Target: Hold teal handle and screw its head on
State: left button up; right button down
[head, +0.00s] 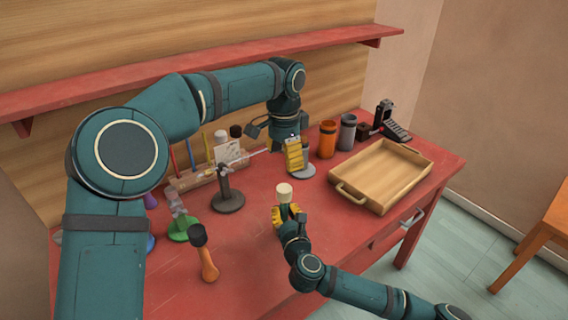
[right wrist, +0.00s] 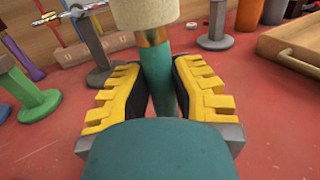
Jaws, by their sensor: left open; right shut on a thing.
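My right gripper (head: 288,214) is shut on the teal handle (right wrist: 157,75), which stands upright between the yellow finger pads in the right wrist view. A cream head (head: 284,192) sits at the top of the handle, above a copper-coloured collar (right wrist: 152,38). In the right wrist view the cream head (right wrist: 145,12) is cut off by the top edge. How tightly it sits cannot be told. My left gripper (head: 296,155) is open, behind the cream head and apart from it, near a grey stand (head: 306,171). Nothing shows held in it.
A wooden tray (head: 346,193) lies at right. Orange (head: 327,141) and grey (head: 347,134) cups stand behind it. A dark stand (head: 228,201), green stand (head: 181,232) and orange-handled mallet (head: 208,264) are at left. A rod rack (head: 190,180) is behind. The red table's front middle is clear.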

jog(key=c, duration=0.9)
grip_release()
jog(key=shift+o, duration=0.2)
jog(key=v, duration=1.2)
